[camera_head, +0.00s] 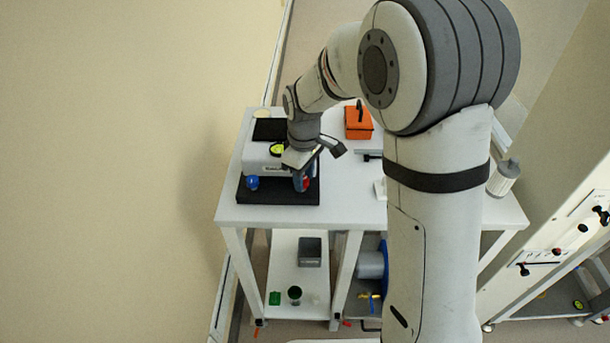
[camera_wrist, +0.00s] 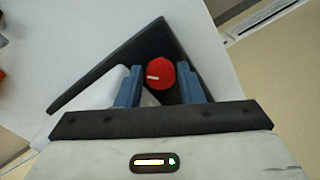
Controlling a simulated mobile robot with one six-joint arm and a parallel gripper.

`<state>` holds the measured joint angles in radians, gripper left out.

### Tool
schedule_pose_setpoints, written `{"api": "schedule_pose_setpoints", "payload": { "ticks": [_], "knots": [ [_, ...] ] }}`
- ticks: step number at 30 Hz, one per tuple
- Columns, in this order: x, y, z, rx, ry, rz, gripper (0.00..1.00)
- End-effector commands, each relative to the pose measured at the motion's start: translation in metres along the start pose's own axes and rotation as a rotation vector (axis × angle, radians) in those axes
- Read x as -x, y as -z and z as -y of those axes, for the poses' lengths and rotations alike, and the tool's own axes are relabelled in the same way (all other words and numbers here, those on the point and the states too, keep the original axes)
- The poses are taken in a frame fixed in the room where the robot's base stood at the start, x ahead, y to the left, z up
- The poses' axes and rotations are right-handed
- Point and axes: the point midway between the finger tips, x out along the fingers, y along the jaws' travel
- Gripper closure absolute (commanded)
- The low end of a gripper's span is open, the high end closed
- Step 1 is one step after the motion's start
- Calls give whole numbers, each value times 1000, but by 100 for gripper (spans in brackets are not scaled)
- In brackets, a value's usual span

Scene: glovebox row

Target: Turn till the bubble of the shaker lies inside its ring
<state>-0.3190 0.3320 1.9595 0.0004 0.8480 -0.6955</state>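The shaker (camera_head: 257,160) is a white box on a black mat (camera_head: 270,197) at the left of the white table. A round yellow-green level with a dark rim (camera_head: 277,149) sits on its top; the bubble and ring are too small to read. A blue knob (camera_head: 252,183) is at its front left corner. A red knob (camera_wrist: 160,75) with a white mark is at its front right. My gripper (camera_wrist: 160,80) points down over the red knob. Its blue fingers stand apart on either side of the knob, with gaps visible. In the head view my gripper (camera_head: 303,180) partly hides the knob.
An orange box (camera_head: 358,123) stands at the back of the table, right of my wrist. A black pad (camera_head: 270,129) lies behind the shaker. My arm hides much of the table's right part. A grey bin (camera_head: 310,252) is on the lower shelf.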

Motion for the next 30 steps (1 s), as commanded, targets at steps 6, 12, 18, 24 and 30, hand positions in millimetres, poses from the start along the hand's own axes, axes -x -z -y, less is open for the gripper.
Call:
{"api": "schedule_pose_setpoints", "payload": {
  "ticks": [6,12,18,24,30],
  "knots": [
    [0,0,0,-1,-1,0,50],
    [0,0,-1,-1,-2,0,50],
    [0,0,-2,-2,-3,-1,50],
    [0,0,-2,-24,-4,-1,50],
    [1,-1,-2,-168,-3,-1,50]
  ]
}}
